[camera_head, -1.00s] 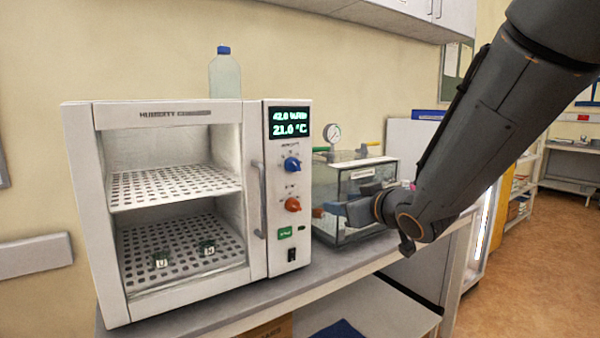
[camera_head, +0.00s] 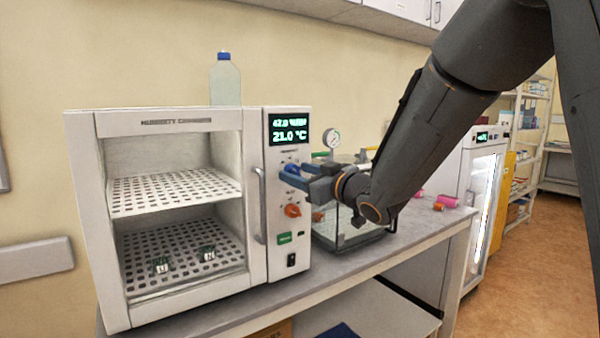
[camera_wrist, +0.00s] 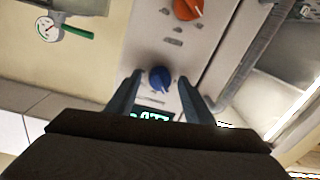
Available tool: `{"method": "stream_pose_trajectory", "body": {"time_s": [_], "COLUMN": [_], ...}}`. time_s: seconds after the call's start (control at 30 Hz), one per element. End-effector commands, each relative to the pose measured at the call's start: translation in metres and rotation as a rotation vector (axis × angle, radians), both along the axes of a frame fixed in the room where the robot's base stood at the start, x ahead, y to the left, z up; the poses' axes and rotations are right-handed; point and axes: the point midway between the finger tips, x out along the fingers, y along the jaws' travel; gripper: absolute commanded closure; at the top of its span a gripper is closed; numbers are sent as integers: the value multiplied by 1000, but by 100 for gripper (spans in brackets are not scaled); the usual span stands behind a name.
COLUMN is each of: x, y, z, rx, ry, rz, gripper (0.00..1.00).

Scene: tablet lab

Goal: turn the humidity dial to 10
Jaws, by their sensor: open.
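The humidity chamber (camera_head: 187,318) is a white cabinet with a control panel on its right side. A blue dial (camera_head: 289,166) sits under the panel's display (camera_head: 290,130); its lettering is too small to read. My gripper (camera_head: 288,175) is at the blue dial and partly hides it in the head view. In the wrist view, which is upside down, the blue dial (camera_wrist: 160,79) lies between the two spread fingers of my gripper (camera_wrist: 159,90), with gaps on both sides. The display's lower line reads 21.0 °C; the upper line is blurred.
An orange dial (camera_head: 292,211) is just below the blue one. A vertical door handle (camera_head: 261,205) stands left of the panel. A glass box with a gauge (camera_head: 332,138) is behind my arm. A bottle (camera_head: 225,80) stands on the chamber. The bench right of the glass box holds small pink items.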

Motion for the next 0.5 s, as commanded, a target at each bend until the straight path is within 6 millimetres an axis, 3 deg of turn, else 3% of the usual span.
{"method": "stream_pose_trajectory", "body": {"time_s": [0.27, 0.5], "x": [1, 1], "y": [1, 0], "z": [0, 0], "rx": [0, 0], "ry": [1, 1], "rz": [-1, -1], "gripper": [54, 94]}}
